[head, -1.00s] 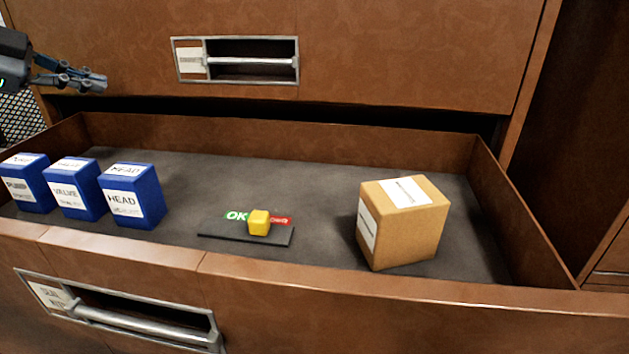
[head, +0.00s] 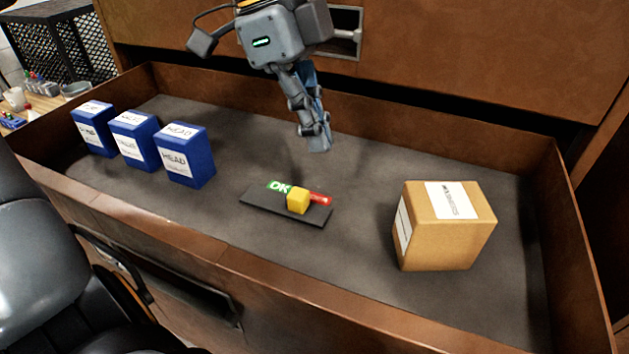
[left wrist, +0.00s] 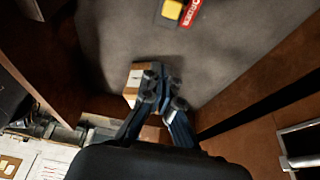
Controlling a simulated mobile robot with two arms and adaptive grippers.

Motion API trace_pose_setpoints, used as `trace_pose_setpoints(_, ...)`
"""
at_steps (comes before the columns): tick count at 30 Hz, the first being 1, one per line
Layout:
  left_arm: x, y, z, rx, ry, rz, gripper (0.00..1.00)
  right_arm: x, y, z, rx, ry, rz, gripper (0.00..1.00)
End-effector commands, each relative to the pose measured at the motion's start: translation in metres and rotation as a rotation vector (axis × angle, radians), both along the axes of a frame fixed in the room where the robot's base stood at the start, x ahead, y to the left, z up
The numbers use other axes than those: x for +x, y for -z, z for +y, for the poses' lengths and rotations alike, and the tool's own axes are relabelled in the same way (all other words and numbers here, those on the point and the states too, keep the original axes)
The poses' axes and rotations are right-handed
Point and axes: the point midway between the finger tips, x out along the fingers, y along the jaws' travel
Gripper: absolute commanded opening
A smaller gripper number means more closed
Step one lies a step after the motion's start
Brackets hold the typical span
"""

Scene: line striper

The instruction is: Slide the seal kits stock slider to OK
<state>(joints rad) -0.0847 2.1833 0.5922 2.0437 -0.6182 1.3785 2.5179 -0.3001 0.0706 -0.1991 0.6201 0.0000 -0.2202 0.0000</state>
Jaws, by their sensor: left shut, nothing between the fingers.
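The stock slider is a dark base plate (head: 262,203) on the floor of the open drawer, with a yellow knob (head: 298,200). A green OK label (head: 279,187) is at its left and a red label (head: 320,198) at its right. The knob stands between them, overlapping the near edge of the red label. In the left wrist view the yellow knob (left wrist: 173,9) and red label (left wrist: 191,12) show at the top edge. My left gripper (head: 319,149) is shut and empty, pointing down above the drawer, behind the slider and apart from it. My right gripper is not in view.
Several blue boxes (head: 185,156) stand in the drawer's left part. A cardboard box (head: 447,228) stands to the right of the slider. The drawer walls (head: 240,275) surround them. The floor around the slider is clear.

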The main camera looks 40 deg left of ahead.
Motion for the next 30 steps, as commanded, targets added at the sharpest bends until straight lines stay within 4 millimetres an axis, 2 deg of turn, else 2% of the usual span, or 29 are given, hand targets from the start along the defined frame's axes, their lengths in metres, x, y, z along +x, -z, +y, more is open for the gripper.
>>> trace_pose_setpoints(5,0.001,0.014,-0.005,0.0,0.003,0.005,0.0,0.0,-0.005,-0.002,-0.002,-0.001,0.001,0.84)
trace_pose_setpoints(17,0.006,0.091,-0.032,-0.001,0.004,0.009,0.0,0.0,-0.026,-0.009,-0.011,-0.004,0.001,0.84)
trace_pose_setpoints(22,0.003,0.089,-0.013,-0.009,-0.003,-0.001,0.0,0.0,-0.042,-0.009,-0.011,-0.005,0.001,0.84)
trace_pose_setpoints(30,-0.001,0.092,0.005,-0.004,-0.001,-0.002,0.0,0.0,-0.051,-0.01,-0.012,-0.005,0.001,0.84)
